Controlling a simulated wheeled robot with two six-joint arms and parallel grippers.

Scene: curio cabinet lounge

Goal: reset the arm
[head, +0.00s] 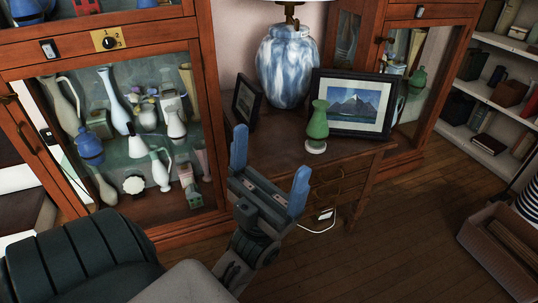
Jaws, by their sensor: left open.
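My left gripper (268,178) is in the lower middle of the head view. Its two blue fingertips are spread apart with nothing between them. The gripper shows in front of a small wooden side table (275,138), and the jaws point up the picture toward it. A green vase (317,122) with a pale foot stands upright on the table, up and right of the right fingertip and apart from it in the picture. My right gripper is not in view.
A wooden cabinet (206,75) with vases behind glass stands at left. On the table are a blue-and-white lamp (288,68), a framed mountain picture (352,104) and a smaller frame (246,99). A box (492,245) sits at lower right. The wooden floor (405,235) between is clear.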

